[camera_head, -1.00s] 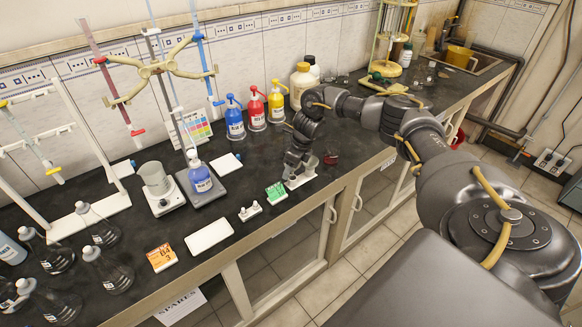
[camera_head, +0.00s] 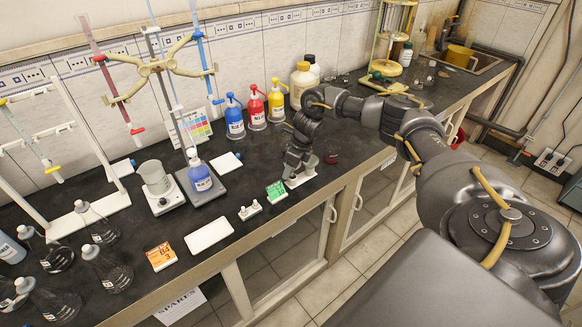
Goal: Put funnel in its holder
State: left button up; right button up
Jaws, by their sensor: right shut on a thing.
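My right gripper (camera_head: 290,172) points down at the front part of the bench, right beside a small white stand (camera_head: 301,179). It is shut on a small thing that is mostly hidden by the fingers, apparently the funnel. A pale, clear shape (camera_head: 312,163) shows just right of the fingers above the white stand; I cannot tell whether it is part of the funnel or of its holder. Whether the held thing touches the stand cannot be told. My left gripper is not in view.
A green card (camera_head: 275,190) and a small white block (camera_head: 250,210) lie just left of the gripper. Blue (camera_head: 235,120), red (camera_head: 256,110) and yellow (camera_head: 277,103) bottles stand behind. A dark red dish (camera_head: 331,158) lies right. The bench's front edge is close.

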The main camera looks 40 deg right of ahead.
jog(key=shift+f+b, duration=1.4)
jog(key=shift+f, duration=0.35)
dwell(1.8)
jog(key=o, duration=1.4)
jog(key=shift+r, duration=0.1)
jog(key=shift+r+p, duration=2.05)
jog(key=shift+r, duration=0.9)
jog(key=shift+r, duration=0.1)
